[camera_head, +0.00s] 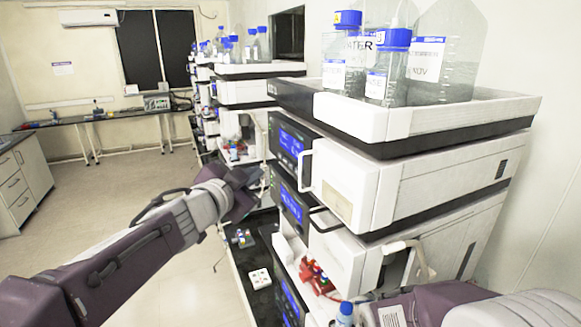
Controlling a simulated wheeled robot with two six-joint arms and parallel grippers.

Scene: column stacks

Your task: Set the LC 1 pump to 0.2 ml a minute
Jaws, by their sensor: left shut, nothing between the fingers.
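The nearest column stack has dark front panels with blue displays: an upper display (291,143), a middle display (291,207) and a lower one (290,300). The text on them is too small to read, and I cannot tell which panel belongs to the LC 1 pump. My left gripper (256,180) is shut and empty, just left of the stack front, level with the gap between the upper and middle displays. I cannot tell if it touches a panel. My right arm shows at the bottom right; its gripper is out of view.
Bottles with blue caps (396,62) stand in a white tray (440,117) atop the stack. A white handle (305,171) sticks out from the upper module. Small items lie on the dark bench (262,300) below. More stacks (245,92) stand behind; the floor at left is clear.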

